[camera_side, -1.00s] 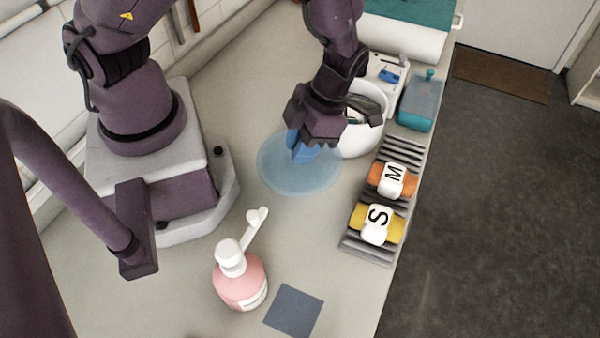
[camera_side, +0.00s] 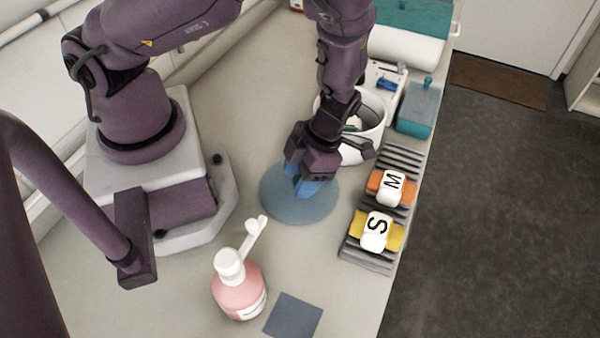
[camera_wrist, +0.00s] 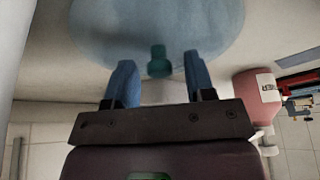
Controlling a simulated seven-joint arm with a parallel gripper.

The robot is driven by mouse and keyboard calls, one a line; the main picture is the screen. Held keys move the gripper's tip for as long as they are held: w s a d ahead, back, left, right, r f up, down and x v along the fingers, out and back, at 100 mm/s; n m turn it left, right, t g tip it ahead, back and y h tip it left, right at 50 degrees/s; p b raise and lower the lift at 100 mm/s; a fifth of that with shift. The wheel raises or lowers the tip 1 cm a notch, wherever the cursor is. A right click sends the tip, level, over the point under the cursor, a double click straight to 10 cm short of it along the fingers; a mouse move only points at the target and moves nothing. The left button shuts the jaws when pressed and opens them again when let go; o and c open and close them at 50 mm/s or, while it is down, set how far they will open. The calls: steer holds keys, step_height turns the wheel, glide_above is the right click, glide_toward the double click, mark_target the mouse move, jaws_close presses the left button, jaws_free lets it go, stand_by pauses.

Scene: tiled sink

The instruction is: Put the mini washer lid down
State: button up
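The mini washer lid (camera_side: 290,213) is a translucent blue disc that appears to lie flat on the counter below my gripper. In the wrist view the lid (camera_wrist: 200,25) fills the top, with its teal knob (camera_wrist: 158,62) toward my fingers. My gripper (camera_side: 304,188) has blue fingers and is just over the lid. In the wrist view my gripper (camera_wrist: 160,72) is open, with a gap on each side of the knob. The white round tub of the mini washer (camera_side: 372,145) stands open behind my gripper, partly hidden by it.
A grey ribbed rack (camera_side: 368,256) with items marked M (camera_side: 392,187) and S (camera_side: 376,231) is right of the lid. A pink pump bottle (camera_side: 240,292) and a dark square (camera_side: 293,317) are in front. A teal box (camera_side: 418,112) stands by the tub.

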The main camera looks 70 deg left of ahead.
steer(key=shift+r, duration=0.1)
steer(key=v, duration=1.2)
steer(key=s+a+r+m+t, duration=0.2)
steer(key=r+m, duration=0.5)
steer(key=m, duration=0.5)
steer(key=s+a+r+m+t, duration=0.2)
steer(key=r+m, duration=0.5)
steer(key=m, duration=0.5)
steer(key=s+a+r+m+t, duration=0.2)
steer(key=r+m+t, duration=0.4)
steer(key=m, duration=0.6)
steer(key=shift+s+a+r, duration=0.3)
steer(key=shift+s+r, duration=0.55)
steer(key=shift+r, duration=0.15)
